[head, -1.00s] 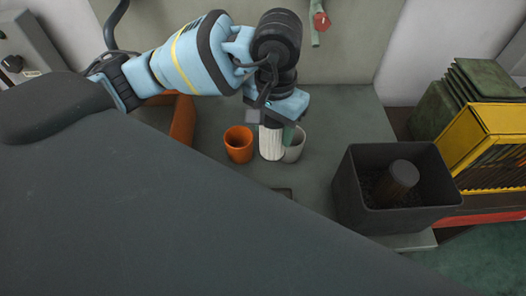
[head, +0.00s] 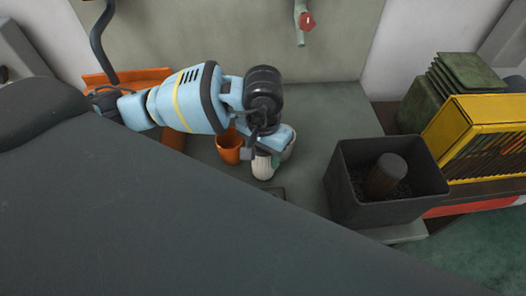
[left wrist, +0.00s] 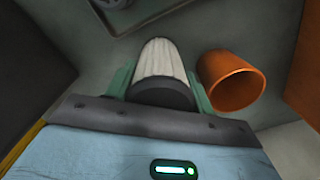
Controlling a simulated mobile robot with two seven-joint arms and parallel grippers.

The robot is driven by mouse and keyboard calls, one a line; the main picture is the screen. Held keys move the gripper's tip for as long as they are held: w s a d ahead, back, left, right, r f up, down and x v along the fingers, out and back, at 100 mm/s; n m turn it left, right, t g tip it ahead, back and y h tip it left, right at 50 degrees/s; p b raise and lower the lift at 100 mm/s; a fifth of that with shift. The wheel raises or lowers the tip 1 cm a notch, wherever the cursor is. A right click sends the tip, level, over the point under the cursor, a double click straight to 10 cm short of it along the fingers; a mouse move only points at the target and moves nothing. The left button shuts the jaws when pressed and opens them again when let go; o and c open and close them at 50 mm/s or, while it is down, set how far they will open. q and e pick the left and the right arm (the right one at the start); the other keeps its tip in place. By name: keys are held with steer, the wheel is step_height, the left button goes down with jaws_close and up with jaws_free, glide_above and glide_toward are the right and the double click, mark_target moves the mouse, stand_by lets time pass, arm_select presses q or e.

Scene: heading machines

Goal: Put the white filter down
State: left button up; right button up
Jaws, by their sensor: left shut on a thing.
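The white filter (head: 262,167) is a ribbed white cylinder; in the left wrist view (left wrist: 160,62) it has a dark end cap toward me. My left gripper (head: 264,156) is shut on it, with a green finger on each side (left wrist: 160,88). My right gripper is not in view.
A dark bin (head: 345,190) holding a dark cylinder (head: 386,174) stands right. A yellow rack (head: 480,130) is beyond it. Bench (head: 325,125) between is clear.

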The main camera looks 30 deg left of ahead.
arm_select(q)
steer(key=shift+f, duration=0.1)
steer(key=o, duration=1.1)
steer(key=shift+o, duration=0.5)
step_height(320, 180, up, 12)
steer(key=shift+r, duration=0.2)
